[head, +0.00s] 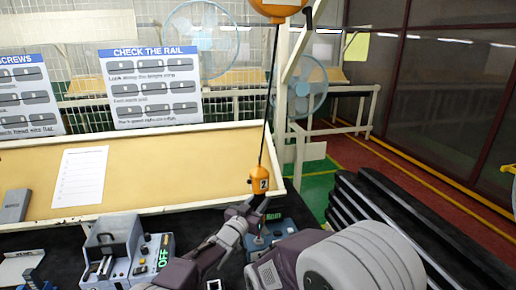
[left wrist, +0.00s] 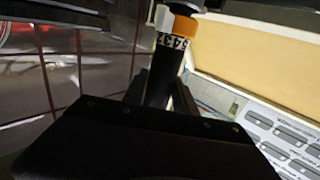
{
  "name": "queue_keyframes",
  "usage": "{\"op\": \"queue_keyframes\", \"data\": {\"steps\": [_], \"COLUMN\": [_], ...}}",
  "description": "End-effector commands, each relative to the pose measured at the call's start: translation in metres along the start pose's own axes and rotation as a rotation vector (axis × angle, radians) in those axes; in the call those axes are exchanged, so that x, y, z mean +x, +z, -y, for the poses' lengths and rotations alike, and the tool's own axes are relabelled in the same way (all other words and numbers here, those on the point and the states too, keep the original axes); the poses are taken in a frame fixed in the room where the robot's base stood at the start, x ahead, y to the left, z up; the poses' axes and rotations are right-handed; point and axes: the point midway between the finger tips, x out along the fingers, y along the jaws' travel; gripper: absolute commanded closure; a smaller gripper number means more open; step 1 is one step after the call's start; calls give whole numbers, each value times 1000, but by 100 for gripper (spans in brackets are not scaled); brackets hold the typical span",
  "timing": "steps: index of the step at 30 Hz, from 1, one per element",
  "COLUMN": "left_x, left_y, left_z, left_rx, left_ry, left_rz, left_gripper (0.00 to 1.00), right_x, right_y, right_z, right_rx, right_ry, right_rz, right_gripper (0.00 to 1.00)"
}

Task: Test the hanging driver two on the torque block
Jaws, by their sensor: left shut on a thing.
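The hanging driver two (head: 260,184) is orange with a "2" label and hangs upright on a dark cable from an orange balancer (head: 278,8). My left gripper (head: 254,208) is shut on its dark lower body. In the left wrist view the driver (left wrist: 160,82) is dark, with an orange band and a white number scale, between my fingers. The blue-grey torque block (head: 281,227), with a small green display, is just below and behind the gripper. The driver's tip is near it; I cannot tell whether they touch. My right gripper is out of view.
A grey box unit with a green "OFF" display (head: 164,252) stands left of my left arm. A tan board (head: 200,172) with a white sheet (head: 81,177) is behind. Stacked black slats (head: 400,225) are at the right. A "CHECK THE RAIL" sign (head: 152,85) stands at the back.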

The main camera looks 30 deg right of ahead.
Motion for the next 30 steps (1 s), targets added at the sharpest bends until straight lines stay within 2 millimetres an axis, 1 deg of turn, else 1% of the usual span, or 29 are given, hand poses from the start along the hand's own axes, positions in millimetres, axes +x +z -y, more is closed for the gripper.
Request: {"op": "queue_keyframes", "data": {"steps": [1,3,16,30], "left_x": [0,0,-1,-1], "left_y": [-4,-12,-56,-56], "left_z": [0,0,0,0], "left_rx": [-1,-1,1,1], "left_ry": [-1,-1,-1,-1], "left_rz": [7,4,-3,-3], "left_gripper": [100,100,100,100], "right_x": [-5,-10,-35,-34], "right_y": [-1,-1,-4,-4], "right_z": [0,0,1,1], "right_rx": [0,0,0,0], "right_ry": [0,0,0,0], "right_rz": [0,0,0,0], "right_gripper": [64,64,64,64]}}
